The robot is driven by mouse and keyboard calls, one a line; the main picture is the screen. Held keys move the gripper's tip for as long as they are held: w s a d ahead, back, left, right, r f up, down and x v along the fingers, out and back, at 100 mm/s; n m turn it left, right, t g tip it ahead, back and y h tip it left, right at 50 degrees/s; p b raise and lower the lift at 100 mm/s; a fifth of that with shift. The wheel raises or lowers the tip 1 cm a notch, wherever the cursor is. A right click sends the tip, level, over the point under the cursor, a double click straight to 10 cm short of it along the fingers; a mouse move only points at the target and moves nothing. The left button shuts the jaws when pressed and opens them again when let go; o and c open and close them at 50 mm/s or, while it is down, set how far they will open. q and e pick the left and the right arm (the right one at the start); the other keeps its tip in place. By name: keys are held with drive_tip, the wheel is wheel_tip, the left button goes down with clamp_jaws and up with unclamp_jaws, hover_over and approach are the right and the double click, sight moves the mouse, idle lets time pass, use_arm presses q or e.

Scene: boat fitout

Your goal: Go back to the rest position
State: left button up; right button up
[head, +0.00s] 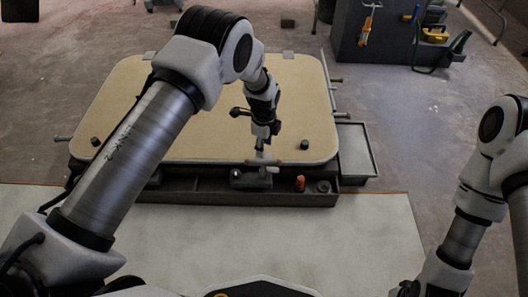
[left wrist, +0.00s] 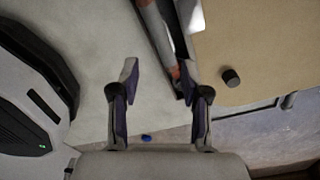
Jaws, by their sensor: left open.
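My left gripper (head: 263,150) hangs pointing down over the front edge of the tan-topped table. In the left wrist view its two fingers (left wrist: 159,78) stand apart with a gap between them, and I see nothing held. My right arm shows at the right of the head view, but its gripper is outside the picture.
The table top (head: 190,105) bears small dark knobs. A dark tray (head: 215,195) along its front holds a grey metal piece, an orange-red object (head: 300,184) and a dark round part (head: 323,187). A grey side tray (head: 357,148) is at right. A tool cabinet (head: 375,45) stands behind.

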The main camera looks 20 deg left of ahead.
idle(0.4)
use_arm(q)
drive_tip(key=s+a+f+n+g, duration=0.1)
drive_tip(key=s+a+f, duration=0.15)
drive_tip(key=s, duration=0.45)
drive_tip(key=s+a+f+n+g, duration=0.1)
drive_tip(key=s+a+f+n, duration=0.1)
drive_tip(key=s+f, duration=0.35)
drive_tip(key=s+a+f+n+g, duration=0.1)
drive_tip(key=s+a, duration=0.1)
drive_tip(key=s, duration=0.7)
drive_tip(key=s+a+r+n+t, duration=0.1)
drive_tip(key=s+r+n+t, duration=0.15)
drive_tip(key=s+n, duration=1.2)
wheel_tip(320, 180, up, 37)
drive_tip(key=n+p, duration=0.1)
drive_tip(key=p, duration=3.5)
drive_tip(key=shift+w, duration=0.25)
